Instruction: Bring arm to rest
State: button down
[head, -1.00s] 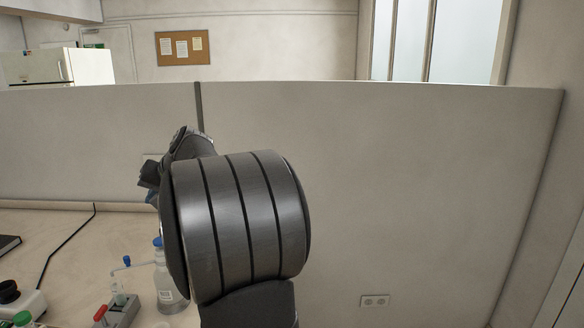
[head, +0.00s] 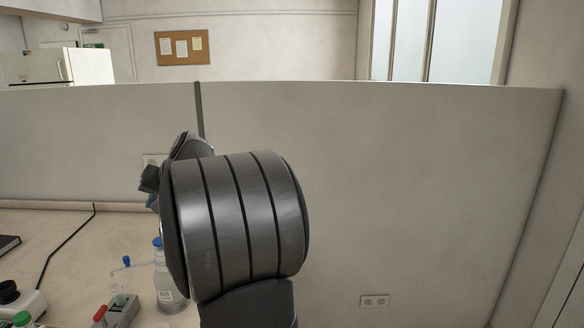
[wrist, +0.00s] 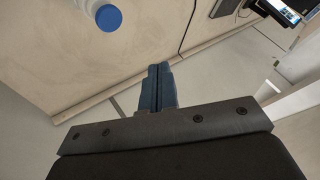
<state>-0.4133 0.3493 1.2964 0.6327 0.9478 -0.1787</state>
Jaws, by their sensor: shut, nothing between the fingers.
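My gripper (wrist: 157,88) shows in the wrist view with its two blue-grey fingers pressed together and nothing between them.
A bottle with a blue cap (head: 168,280) stands on the bench beside my arm, partly hidden; its cap (wrist: 108,17) shows in the wrist view. A grey holder (head: 124,308) and a white device (head: 28,303) stand further left. A partition wall (head: 420,180) rises behind. A black cable (head: 66,243) crosses the bench.

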notch_tip(320, 180, down, 5)
jog(key=shift+s+r, duration=0.1)
notch_tip(320, 180, up, 6)
jog(key=a+f+m+g+h, duration=0.1)
jog(key=a+f+m+h, duration=0.1)
jog(key=a+f+m, duration=0.2)
jog(key=shift+s+a+f+m+h, duration=0.35)
jog(key=shift+a+m, duration=0.35)
jog(key=shift+m, duration=0.8)
jog(key=shift+w, duration=0.1)
